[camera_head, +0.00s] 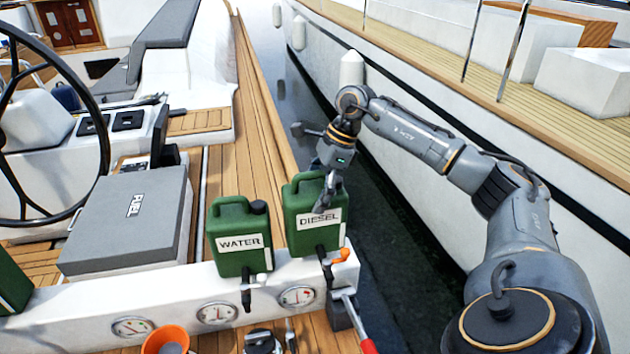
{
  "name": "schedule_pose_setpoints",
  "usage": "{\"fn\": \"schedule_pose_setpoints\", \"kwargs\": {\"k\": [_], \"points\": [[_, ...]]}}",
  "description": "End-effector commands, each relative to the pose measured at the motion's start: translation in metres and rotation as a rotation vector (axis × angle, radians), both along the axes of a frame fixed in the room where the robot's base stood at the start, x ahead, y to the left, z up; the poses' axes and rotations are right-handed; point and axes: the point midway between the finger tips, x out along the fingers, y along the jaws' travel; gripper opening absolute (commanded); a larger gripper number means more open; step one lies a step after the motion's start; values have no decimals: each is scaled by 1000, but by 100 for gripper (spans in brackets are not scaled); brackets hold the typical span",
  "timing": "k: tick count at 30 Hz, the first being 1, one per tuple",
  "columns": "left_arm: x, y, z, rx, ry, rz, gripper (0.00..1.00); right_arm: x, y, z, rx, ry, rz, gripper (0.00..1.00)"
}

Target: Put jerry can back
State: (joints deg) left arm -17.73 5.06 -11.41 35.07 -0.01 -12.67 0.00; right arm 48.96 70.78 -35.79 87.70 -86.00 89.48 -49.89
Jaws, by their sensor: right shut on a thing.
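A green jerry can labelled DIESEL (314,222) stands upright beside the white gauge ledge, at the boat's edge by the water. My right gripper (327,190) comes down from above and is shut on this can at its top right. The fingers partly cover the can's upper front. A second green jerry can labelled WATER (240,240) stands upright just left of it, with a dark cap. I cannot tell whether the DIESEL can's base touches the surface below. My left gripper is not in view.
The white ledge (180,290) with gauges runs in front. A grey FUEL box (135,215) and a steering wheel (100,120) stand left. An orange cup (166,340) and a red-handled lever (367,345) are near the front. Water and another boat lie right.

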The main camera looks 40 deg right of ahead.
Motion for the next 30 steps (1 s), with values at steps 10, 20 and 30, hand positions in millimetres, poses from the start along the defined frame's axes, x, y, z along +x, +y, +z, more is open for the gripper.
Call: {"fn": "schedule_pose_setpoints", "kwargs": {"k": [10,20,30], "points": [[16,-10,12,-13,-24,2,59,0,0,-34,0,0,-1,20],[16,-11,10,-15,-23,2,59,0,0,-37,0,-2,-1,20],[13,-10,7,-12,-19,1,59,-1,0,-42,-1,4,0,100]]}}
